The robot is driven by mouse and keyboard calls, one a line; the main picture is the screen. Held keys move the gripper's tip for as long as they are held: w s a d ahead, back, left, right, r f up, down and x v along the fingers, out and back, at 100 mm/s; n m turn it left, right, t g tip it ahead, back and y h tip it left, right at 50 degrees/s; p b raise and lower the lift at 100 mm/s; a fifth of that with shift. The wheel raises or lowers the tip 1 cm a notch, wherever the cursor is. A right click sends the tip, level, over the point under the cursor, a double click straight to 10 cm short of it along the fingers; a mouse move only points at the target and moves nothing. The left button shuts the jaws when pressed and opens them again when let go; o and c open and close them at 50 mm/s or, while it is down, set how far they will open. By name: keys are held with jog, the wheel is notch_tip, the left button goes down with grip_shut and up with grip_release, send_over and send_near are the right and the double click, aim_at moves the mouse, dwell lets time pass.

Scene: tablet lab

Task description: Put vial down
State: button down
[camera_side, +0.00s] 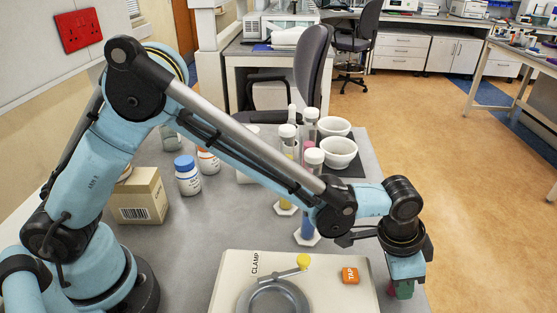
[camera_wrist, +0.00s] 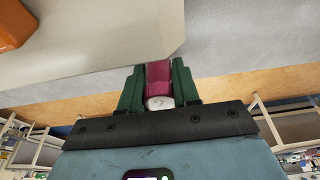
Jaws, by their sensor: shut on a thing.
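My gripper (camera_side: 404,291) points down at the right end of the bench, just right of the cream clamp base. In the wrist view its green fingers (camera_wrist: 159,88) are shut on a small vial (camera_wrist: 158,78) with a magenta body and a whitish round end facing the camera. In the side view the vial is mostly hidden by the gripper; only a reddish bit shows between the fingers. I cannot tell whether the vial touches the bench.
The cream clamp base (camera_side: 232,277) carries a round grey clamp (camera_side: 272,298), a yellow-knobbed lever (camera_side: 303,262) and an orange TAP block (camera_side: 350,275). Several capped tubes, white mortars (camera_side: 338,153), bottles (camera_side: 187,176) and a cardboard box (camera_side: 138,197) stand behind. The bench's right edge is close to my gripper.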

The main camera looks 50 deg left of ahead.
jog(key=shift+r, duration=0.5)
jog(key=r, duration=0.2)
jog(key=s+r, duration=0.1)
jog(key=shift+s+d+r, duration=0.1)
jog(key=shift+d+r, duration=0.2)
jog(key=shift+r, duration=0.1)
jog(key=s+d+r, duration=0.4)
jog(key=s+r, duration=0.2)
jog(key=s, duration=0.3)
jog(key=w+a+f+n+y, duration=0.1)
jog(key=w+a+f+n, duration=0.1)
jog(key=w+a+n, duration=0.4)
jog(key=w+a+f+n+y, duration=0.2)
jog(key=w+a+n, duration=0.4)
jog(key=n, duration=0.1)
jog(key=w+a+f+n+y, duration=0.1)
jog(key=w+a+f+n, duration=0.1)
jog(key=w+a+n, duration=0.4)
jog(key=shift+a+f+n+g+y, duration=0.2)
jog(key=shift+a+n+g+y, duration=0.15)
jog(key=shift+a+n, duration=0.35)
jog(key=shift+f, duration=2.1)
